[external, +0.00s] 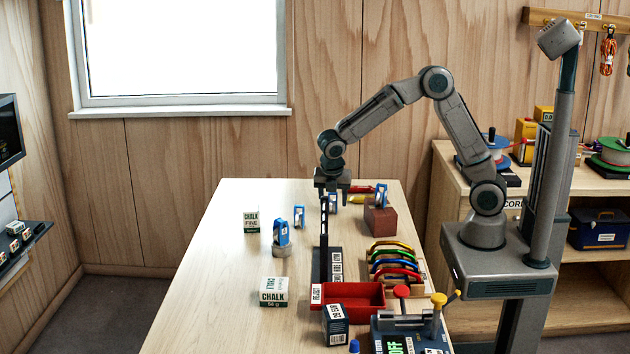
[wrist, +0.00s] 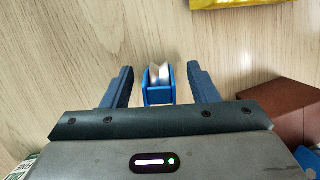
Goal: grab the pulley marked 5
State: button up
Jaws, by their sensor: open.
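My gripper (external: 332,189) is open and points down over the far part of the table. In the wrist view a blue pulley with a pale metal wheel (wrist: 158,84) lies between the two spread fingers, with a gap on each side. It also shows just below the gripper in the external view (external: 332,204). Other blue pulleys are a small one (external: 299,216) to the left, one on a grey round stand (external: 282,234), and one (external: 381,196) on a brown block. I cannot read a number on any pulley.
The brown block (external: 380,221) stands close to the right of the gripper. A black upright post (external: 324,225) stands just in front. A yellow packet (wrist: 236,4) lies beyond. The table's left side is mostly clear.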

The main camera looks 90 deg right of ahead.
jog(key=c, duration=1.1)
jog(key=shift+r, duration=0.2)
